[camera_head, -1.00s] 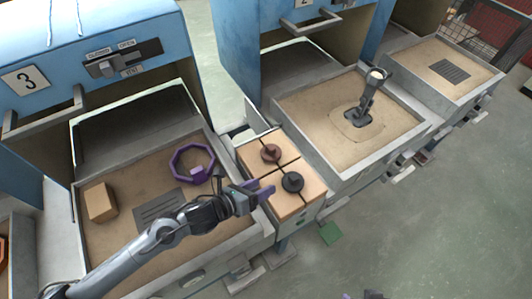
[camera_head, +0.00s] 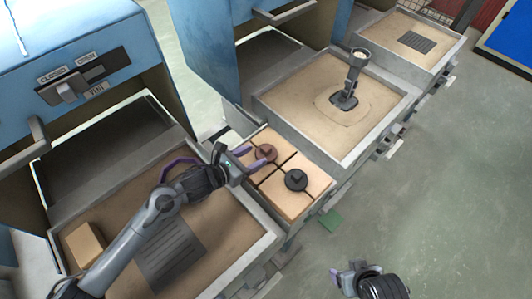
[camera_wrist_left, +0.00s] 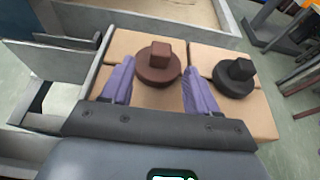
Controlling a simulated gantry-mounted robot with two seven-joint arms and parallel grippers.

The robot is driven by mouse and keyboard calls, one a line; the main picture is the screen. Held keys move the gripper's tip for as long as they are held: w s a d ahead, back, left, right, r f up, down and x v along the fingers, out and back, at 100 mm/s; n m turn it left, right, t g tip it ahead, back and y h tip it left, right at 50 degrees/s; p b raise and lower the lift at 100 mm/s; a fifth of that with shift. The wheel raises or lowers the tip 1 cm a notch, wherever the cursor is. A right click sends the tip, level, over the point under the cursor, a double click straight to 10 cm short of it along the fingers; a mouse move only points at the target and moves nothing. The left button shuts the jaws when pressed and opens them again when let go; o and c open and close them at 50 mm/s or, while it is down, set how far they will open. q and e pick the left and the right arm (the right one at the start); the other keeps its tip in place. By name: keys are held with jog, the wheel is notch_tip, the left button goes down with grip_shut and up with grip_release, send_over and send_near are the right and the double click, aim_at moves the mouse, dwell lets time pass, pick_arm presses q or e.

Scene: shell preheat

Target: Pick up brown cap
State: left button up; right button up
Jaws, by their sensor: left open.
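The brown cap (camera_head: 265,153) is a round disc with a square knob, lying on a tan block surface (camera_head: 290,207) split by dark seams. In the left wrist view the brown cap (camera_wrist_left: 158,62) sits between the two purple fingers of my left gripper (camera_wrist_left: 152,85), slightly beyond their tips. My left gripper (camera_head: 254,159) is open and empty, beside the cap in the head view. A black cap (camera_head: 296,180) of like shape lies to the right; it also shows in the left wrist view (camera_wrist_left: 236,76). My right gripper (camera_head: 348,273) is at the bottom; its jaw state is unclear.
A purple ring (camera_head: 181,163) lies behind my left wrist in the left tray, with a tan block (camera_head: 84,244) and a grey grate (camera_head: 170,255). A tray (camera_head: 375,149) with an upright grey tool (camera_head: 350,84) stands beyond the caps.

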aim_at(266, 148)
pick_arm(q)
jog(key=shift+w+d, duration=0.7)
jog(key=x, duration=0.2)
jog(key=b+x, duration=0.1)
jog(key=x, duration=0.1)
jog(key=shift+w+d+r, duration=0.15)
jog(key=shift+d+r, duration=0.05)
jog(key=shift+c, duration=0.2)
jog(key=c, duration=1)
jog(key=shift+r, duration=0.1)
